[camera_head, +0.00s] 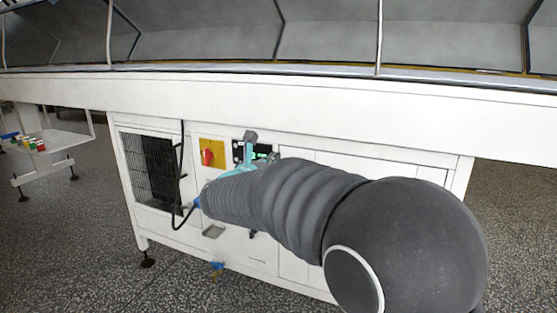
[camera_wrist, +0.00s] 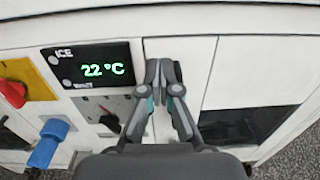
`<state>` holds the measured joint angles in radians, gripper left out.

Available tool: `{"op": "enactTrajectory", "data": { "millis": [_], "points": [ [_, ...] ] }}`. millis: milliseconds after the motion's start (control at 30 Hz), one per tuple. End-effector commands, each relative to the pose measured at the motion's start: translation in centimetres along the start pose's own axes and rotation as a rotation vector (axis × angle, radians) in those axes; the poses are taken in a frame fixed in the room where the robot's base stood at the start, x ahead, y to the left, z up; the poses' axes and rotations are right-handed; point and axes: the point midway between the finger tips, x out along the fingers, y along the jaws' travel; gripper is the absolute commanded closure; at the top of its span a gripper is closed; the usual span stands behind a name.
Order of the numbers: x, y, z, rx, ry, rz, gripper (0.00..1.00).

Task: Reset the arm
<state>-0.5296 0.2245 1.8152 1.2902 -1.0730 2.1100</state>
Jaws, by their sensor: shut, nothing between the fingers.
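My gripper (camera_wrist: 164,92) is shut and empty in the wrist view, with its fingertips together in front of the white panel of the machine. My arm stretches from the lower right toward the machine front in the head view, and the gripper end is mostly hidden there behind the arm's grey sleeve. A black display (camera_wrist: 92,68) reading 22 °C, with the words ICE and WAIT, is just left of the fingers. I cannot tell whether the fingertips touch the panel.
A red switch on a yellow plate (camera_head: 219,153) is left of the display, with a blue plug (camera_wrist: 48,143) below it in the wrist view. A black grille (camera_head: 150,170) is further left. The machine's white body (camera_head: 300,100) spans overhead. A small stand (camera_head: 60,138) is at far left.

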Motion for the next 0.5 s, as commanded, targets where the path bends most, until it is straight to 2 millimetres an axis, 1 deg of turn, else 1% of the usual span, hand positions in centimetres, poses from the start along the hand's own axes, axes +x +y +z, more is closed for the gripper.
{"op": "enactTrajectory", "data": {
  "millis": [33, 100, 200, 333, 500],
  "points": [
    [-1.4, 0.3, 0.1, 0.001, 0.0, 0.008, 1.0],
    [-2.9, 0.3, 0.0, 0.001, 0.001, 0.01, 1.0],
    [-4.7, 0.4, 0.0, 0.0, 0.001, 0.011, 1.0],
    [-6.3, 0.3, 0.0, 0.0, 0.001, 0.01, 1.0],
    [-7.2, 0.1, 0.0, -0.012, 0.002, 0.007, 1.0]
  ]
}}
